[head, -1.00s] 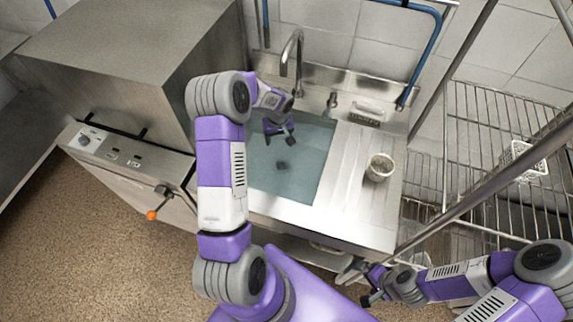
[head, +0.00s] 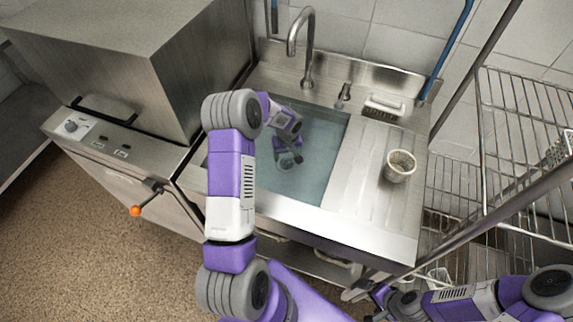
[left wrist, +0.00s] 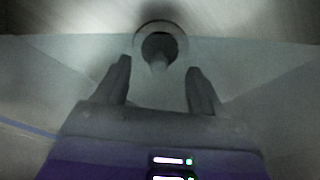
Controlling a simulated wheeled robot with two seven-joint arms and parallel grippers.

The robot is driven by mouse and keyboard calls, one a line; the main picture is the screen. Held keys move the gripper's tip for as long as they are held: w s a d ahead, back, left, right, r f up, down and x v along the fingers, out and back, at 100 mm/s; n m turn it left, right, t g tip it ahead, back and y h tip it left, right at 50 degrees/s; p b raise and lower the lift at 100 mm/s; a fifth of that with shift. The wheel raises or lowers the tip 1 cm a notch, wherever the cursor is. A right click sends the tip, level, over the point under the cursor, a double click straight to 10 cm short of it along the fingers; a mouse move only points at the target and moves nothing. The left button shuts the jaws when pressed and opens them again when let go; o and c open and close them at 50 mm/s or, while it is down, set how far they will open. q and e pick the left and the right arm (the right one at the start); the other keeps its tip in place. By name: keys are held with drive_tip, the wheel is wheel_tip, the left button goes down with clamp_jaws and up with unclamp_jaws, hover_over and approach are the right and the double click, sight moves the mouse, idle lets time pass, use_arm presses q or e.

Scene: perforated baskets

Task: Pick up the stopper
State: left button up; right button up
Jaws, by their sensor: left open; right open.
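The stopper (left wrist: 160,46) is a dark round plug with a paler knob. It sits in a light drain ring at the bottom of the water-filled sink (head: 334,150). In the head view the stopper (head: 287,163) is small and partly hidden by my left gripper (head: 289,157), which reaches down into the water. In the left wrist view my left gripper (left wrist: 159,72) is open, with its two fingers apart and the stopper ahead, between and just beyond the tips. Nothing is held. My right gripper (head: 378,303) is low at the bottom right, partly cut off, away from the sink.
A tall faucet (head: 301,45) stands behind the basin. A white cup (head: 399,166) and a brush (head: 384,106) are on the drainboard (head: 365,190) to the right. A steel dishwasher (head: 130,65) is at the left. A wire rack (head: 525,140) stands at the right.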

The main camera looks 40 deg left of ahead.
sight(286, 158)
use_arm(q)
drive_tip(key=f, duration=0.1)
drive_tip(key=f+b, duration=0.1)
drive_tip(key=f, duration=0.1)
drive_tip(key=shift+w+a+f, duration=0.15)
drive_tip(key=shift+w+f, duration=0.05)
drive_tip(key=shift+f, duration=0.1)
drive_tip(key=shift+s, duration=0.1)
clamp_jaws()
